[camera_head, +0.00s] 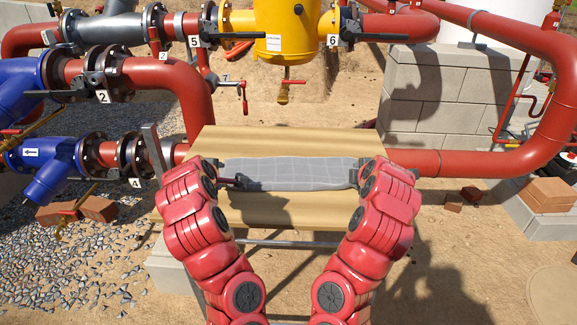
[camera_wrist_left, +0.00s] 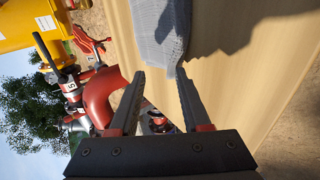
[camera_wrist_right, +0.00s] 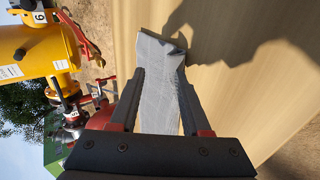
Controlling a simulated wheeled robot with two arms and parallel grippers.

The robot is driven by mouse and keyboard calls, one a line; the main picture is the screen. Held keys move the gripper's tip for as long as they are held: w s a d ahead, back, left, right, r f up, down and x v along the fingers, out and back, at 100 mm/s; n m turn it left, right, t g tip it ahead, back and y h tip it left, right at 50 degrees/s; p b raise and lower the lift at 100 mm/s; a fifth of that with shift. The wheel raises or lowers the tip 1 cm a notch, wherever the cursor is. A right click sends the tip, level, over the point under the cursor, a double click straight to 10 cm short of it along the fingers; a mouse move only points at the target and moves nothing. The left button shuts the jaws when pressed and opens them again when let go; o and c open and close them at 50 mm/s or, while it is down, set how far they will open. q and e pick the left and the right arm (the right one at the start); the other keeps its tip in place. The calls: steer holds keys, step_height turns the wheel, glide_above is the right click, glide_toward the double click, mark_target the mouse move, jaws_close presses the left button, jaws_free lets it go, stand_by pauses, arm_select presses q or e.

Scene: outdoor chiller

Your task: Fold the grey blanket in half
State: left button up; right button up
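The grey blanket (camera_head: 290,174) lies as a narrow strip across the wooden table top (camera_head: 285,140). It has a faint light grid pattern; I cannot tell how many layers it has. My left gripper (camera_head: 232,182) is at its left end. In the left wrist view the fingers (camera_wrist_left: 161,75) stand apart, with the blanket's edge (camera_wrist_left: 160,35) at their tips. My right gripper (camera_head: 356,178) is at the right end, partly hidden by my arm. In the right wrist view its fingers (camera_wrist_right: 160,75) stand apart, with the blanket (camera_wrist_right: 157,95) between and beyond them, puckered near one tip.
Bare wood shows behind and in front of the blanket. Red pipes (camera_head: 195,95) and a yellow vessel (camera_head: 283,30) stand behind the table. A block wall (camera_head: 445,90) is at the back right, bricks (camera_head: 548,193) at the right, gravel (camera_head: 90,255) at the left.

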arm_select(q)
steer(key=shift+o, duration=0.2)
arm_select(e)
steer(key=shift+o, duration=0.2)
arm_select(q)
steer(key=shift+s+r, duration=0.1)
steer(key=shift+r, duration=0.25)
arm_select(e)
steer(key=shift+s+r, duration=0.1)
steer(key=shift+r, duration=0.2)
arm_select(q)
steer(key=r, duration=0.1)
steer(key=s+r, duration=0.1)
steer(key=shift+r, duration=0.4)
arm_select(e)
steer(key=r, duration=0.1)
steer(key=s+r, duration=0.1)
steer(key=shift+r, duration=0.4)
arm_select(q)
steer(key=w+r+v, duration=0.1)
steer(key=v, duration=0.6)
steer(key=shift+r, duration=0.2)
arm_select(e)
steer(key=w+r+v, duration=0.1)
steer(key=v, duration=0.6)
steer(key=shift+r, duration=0.2)
